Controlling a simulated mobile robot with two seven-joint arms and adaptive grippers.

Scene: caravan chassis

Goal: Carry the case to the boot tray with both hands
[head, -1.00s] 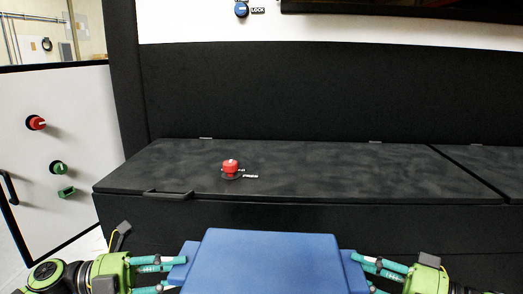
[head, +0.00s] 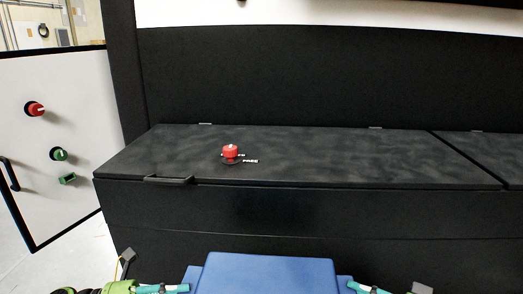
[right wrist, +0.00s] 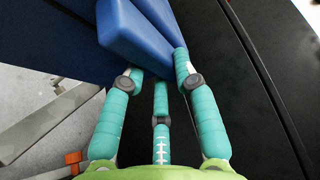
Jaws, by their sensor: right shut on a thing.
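The blue case (head: 268,277) is at the bottom centre of the head view, in front of the black bench; its lower part is cut off. My left gripper (head: 185,288) is at the case's left side, mostly below the picture edge, so its grip is hidden. My right gripper (head: 352,286) is at the right side. In the right wrist view its teal fingers (right wrist: 160,80) are shut on the case's blue side block (right wrist: 140,35). I cannot make out a boot tray.
A black bench (head: 310,158) with a handle (head: 168,180) and a red knob (head: 230,152) on its lid spans the view ahead. A white panel (head: 60,130) with red and green knobs stands at left. Pale floor shows at lower left.

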